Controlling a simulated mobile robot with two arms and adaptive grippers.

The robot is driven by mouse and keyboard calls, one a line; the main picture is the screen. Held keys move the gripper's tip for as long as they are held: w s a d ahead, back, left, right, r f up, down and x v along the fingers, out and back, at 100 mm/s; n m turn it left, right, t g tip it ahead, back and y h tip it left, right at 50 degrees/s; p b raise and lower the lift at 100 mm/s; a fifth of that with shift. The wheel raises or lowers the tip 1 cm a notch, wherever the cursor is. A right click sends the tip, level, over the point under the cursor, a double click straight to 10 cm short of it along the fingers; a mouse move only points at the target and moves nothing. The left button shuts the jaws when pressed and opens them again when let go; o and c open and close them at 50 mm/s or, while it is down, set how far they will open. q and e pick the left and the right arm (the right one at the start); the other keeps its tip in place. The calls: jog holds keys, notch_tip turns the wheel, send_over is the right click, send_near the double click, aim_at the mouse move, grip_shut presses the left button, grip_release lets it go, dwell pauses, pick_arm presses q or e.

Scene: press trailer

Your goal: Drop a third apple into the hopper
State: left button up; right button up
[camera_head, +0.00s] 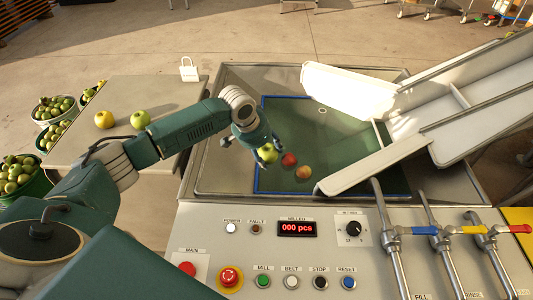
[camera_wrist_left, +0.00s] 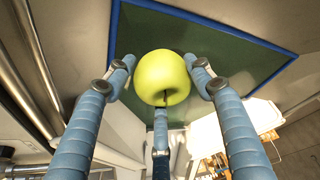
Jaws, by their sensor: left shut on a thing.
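My left gripper (camera_head: 256,147) is over the hopper (camera_head: 345,145), a sunken basin with a green floor and blue rim. It is shut on a yellow-green apple (camera_head: 268,154). In the left wrist view this apple (camera_wrist_left: 163,76) sits between the fingers (camera_wrist_left: 160,80), with the green floor and blue rim behind it. A red apple (camera_head: 289,160) and a yellow-red apple (camera_head: 303,173) lie in the hopper just right of the held one. The gap between held apple and floor is hard to judge. My right gripper is not in view.
A white chute (camera_head: 345,92) borders the hopper at right. A control panel (camera_head: 325,265) lies in front.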

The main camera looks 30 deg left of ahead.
pick_arm(q)
jog(key=shift+r, duration=0.1)
jog(key=o, duration=1.3)
jog(key=shift+o, duration=0.2)
jog(key=v, duration=1.2)
jog(key=shift+s, duration=0.1)
